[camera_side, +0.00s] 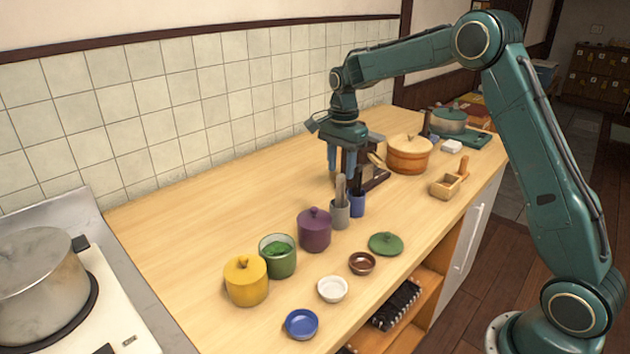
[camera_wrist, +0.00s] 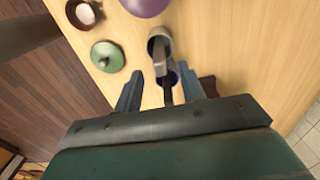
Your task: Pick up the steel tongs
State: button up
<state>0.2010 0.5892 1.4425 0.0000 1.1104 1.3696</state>
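The steel tongs (camera_side: 340,187) stand upright in a grey cup (camera_side: 340,214) near the middle of the counter. In the wrist view the tongs (camera_wrist: 160,62) rise out of the grey cup (camera_wrist: 164,33) toward the camera. My gripper (camera_side: 341,168) is open, pointing down, above and just behind the cup in the side view. In the wrist view the fingers of my gripper (camera_wrist: 158,88) are spread on either side of the tongs' upper end; I see no contact. A blue cup (camera_side: 357,203) with a dark utensil stands right beside the grey cup.
A purple lidded pot (camera_side: 314,231) stands in front of the cups. A green lid (camera_side: 386,244) and a small brown bowl (camera_side: 362,263) lie nearby. A dark rack (camera_side: 376,174) and an orange pot (camera_side: 409,160) stand behind.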

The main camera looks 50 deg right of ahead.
aim_at(341, 181)
jog(key=shift+f, duration=0.75)
jog(key=shift+f, duration=2.6)
grip_shut()
